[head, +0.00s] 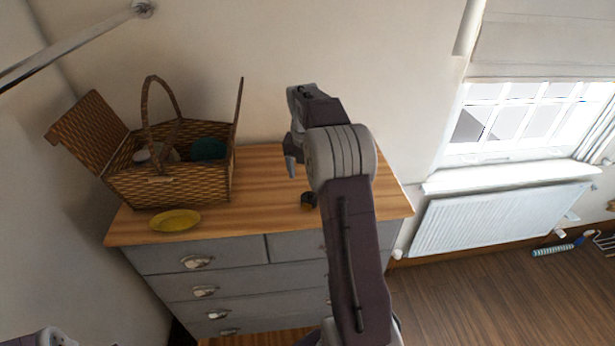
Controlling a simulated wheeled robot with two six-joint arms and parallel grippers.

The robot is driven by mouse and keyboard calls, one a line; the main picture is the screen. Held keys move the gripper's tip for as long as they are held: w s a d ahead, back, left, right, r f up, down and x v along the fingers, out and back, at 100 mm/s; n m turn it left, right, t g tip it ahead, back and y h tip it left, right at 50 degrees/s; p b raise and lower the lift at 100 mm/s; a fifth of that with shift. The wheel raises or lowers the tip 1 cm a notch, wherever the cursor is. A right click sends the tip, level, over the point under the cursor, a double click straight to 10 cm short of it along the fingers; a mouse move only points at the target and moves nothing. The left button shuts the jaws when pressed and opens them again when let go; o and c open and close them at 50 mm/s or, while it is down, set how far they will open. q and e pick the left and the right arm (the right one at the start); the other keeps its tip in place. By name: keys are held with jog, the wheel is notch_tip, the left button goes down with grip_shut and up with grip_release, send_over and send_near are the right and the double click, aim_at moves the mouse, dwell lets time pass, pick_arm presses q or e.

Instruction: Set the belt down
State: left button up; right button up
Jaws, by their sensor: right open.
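A small dark coiled thing, which looks like the belt (308,200), lies on the wooden top of the grey chest of drawers (262,190), near its front edge. My right arm partly covers it. My right gripper (291,166) is over the chest top, behind and to the left of the coil and apart from it in the picture. It is open, with nothing seen between its fingers, though the arm hides part of it. Only a bit of my left arm shows at the bottom left corner; its gripper is out of view.
A wicker basket (165,187) with open lids and a few items inside stands at the left of the chest top. A yellow dish (175,220) lies in front of it. A radiator (500,218) is under the window at right. Bare wood lies between basket and gripper.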

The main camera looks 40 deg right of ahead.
jog(key=shift+r, duration=0.5)
jog(key=s+a+f+m+y, duration=0.1)
jog(key=s+a+f+m, duration=0.2)
jog(key=a+m, duration=0.4)
jog(key=s+a+f+m, duration=0.3)
jog(key=s+a+m, duration=0.1)
jog(key=a+m, duration=0.35)
jog(key=s+a+f+m, duration=0.2)
jog(key=s+a+m, duration=0.1)
jog(key=s+m, duration=0.3)
jog(key=s+a+f+m, duration=0.3)
jog(key=s+a+m, duration=0.1)
jog(key=s+m, duration=0.1)
jog(key=shift+s+f+m+y, duration=0.3)
jog(key=shift+s+f+m, duration=0.05)
jog(key=shift+s, duration=0.2)
jog(key=shift+a+f, duration=0.1)
